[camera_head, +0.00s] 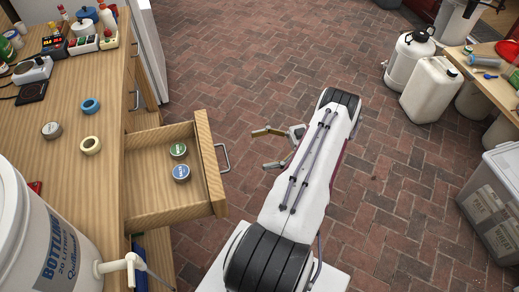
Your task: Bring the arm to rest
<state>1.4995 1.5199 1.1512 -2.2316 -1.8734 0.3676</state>
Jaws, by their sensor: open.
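My gripper (264,148) is at the middle of the view, above the brick floor, just right of the open drawer's front. Its two fingers point left and stand apart with nothing between them. My white arm reaches up from the bottom middle and hides part of the gripper's base. The gripper is apart from the drawer (153,203) and its handle (224,158) in this view; its height relative to them is hard to tell.
The drawer holds a green tin (178,150) and a blue tin (181,172). Tape rolls lie on the wooden counter (60,120). A white bucket (45,240) with a tap stands lower left. White jugs (431,90) and a grey crate (495,200) stand right. Brick floor is clear behind.

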